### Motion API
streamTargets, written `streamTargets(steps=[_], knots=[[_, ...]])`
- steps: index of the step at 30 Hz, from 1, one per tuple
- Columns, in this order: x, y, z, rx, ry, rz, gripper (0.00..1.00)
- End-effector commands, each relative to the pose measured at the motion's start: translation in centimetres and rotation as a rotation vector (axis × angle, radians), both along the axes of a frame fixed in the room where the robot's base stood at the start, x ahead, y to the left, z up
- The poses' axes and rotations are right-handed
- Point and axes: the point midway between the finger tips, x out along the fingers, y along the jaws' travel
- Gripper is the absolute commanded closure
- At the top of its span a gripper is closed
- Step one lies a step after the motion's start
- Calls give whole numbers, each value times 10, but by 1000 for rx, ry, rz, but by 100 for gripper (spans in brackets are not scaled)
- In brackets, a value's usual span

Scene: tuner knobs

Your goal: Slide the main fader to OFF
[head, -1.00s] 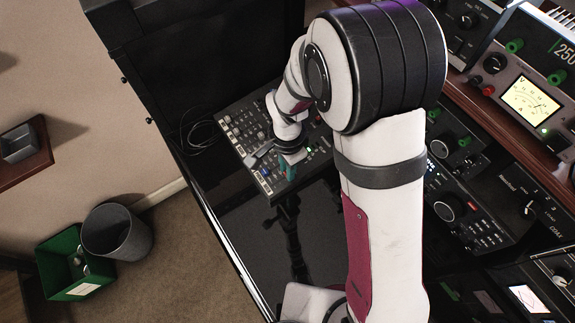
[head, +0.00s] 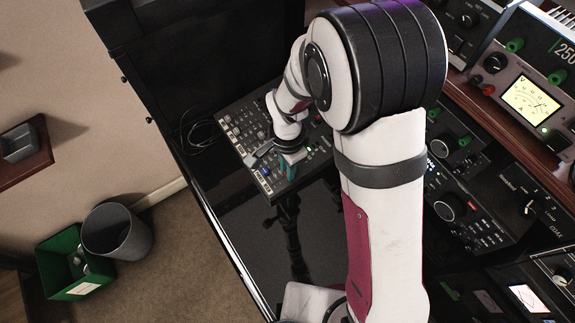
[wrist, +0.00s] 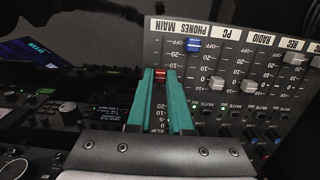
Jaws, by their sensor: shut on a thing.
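The main fader's red cap (wrist: 160,73) shows in the wrist view, in the leftmost slot below the MAIN label. In the head view my gripper (head: 287,169) is down at the near edge of the mixer panel (head: 240,137), and the fader itself is too small to make out there.
Beside the main fader, the blue PHONES cap (wrist: 193,45) stands at OFF. Grey caps for PC (wrist: 217,83) and RADIO (wrist: 248,84) sit lower to the right. Radio equipment (head: 470,205) stands right of my arm. Glossy desk lies in front of the panel.

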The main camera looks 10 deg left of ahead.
Motion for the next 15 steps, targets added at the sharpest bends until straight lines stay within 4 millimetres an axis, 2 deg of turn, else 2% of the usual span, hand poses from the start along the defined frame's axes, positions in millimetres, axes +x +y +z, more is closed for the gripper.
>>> streamTargets(steps=[11, 15], knots=[[0, 0, 1, 1, -1, -1, 100], [-10, 11, -1, 0, 1, 3, 100]])
